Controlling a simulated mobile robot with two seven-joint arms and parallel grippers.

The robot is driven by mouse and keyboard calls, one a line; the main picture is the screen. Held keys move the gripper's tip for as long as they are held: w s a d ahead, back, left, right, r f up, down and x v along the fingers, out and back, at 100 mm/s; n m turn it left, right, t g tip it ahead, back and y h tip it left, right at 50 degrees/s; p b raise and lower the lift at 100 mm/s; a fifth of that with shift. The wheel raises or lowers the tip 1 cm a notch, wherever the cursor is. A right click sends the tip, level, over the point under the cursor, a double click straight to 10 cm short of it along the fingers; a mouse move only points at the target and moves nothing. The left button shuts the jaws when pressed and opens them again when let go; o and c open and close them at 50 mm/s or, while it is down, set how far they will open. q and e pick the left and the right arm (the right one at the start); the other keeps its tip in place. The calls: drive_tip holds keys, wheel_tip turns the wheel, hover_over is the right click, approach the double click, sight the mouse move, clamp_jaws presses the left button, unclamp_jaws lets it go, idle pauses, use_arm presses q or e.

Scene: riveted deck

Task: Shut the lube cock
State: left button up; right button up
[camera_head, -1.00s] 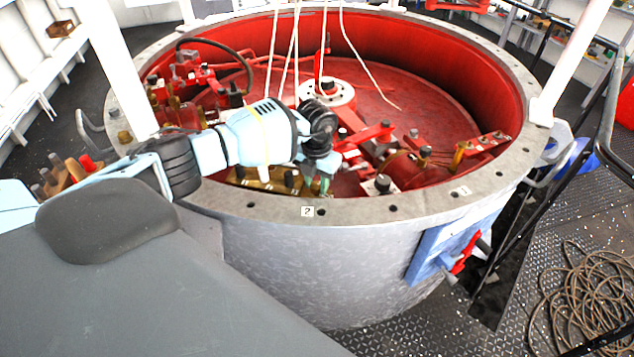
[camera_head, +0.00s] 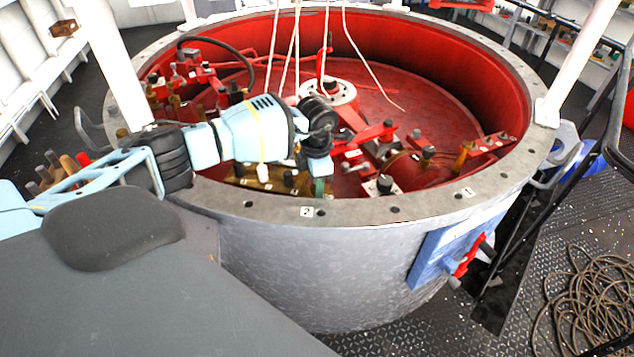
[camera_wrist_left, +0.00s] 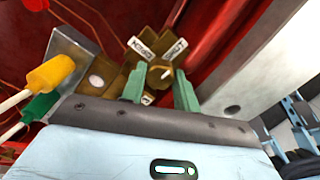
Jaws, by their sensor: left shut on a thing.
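In the head view, my left gripper (camera_head: 318,187) reaches down just inside the near rim of the round red well, and my own wrist hides the cock there. My right gripper is not in view.
A grey metal bracket (camera_wrist_left: 75,60) and yellow (camera_wrist_left: 52,74) and green (camera_wrist_left: 40,105) capped pieces stand close left of the gripper. The well's grey bolted rim (camera_head: 360,213) is near. White cords (camera_head: 295,50) hang into the well. Coiled rope (camera_head: 590,300) lies on the deck.

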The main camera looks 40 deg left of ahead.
use_arm(q)
drive_tip(key=shift+w+r, duration=0.1)
idle(0.3)
drive_tip(key=o, duration=0.7)
drive_tip(key=shift+r, duration=3.9)
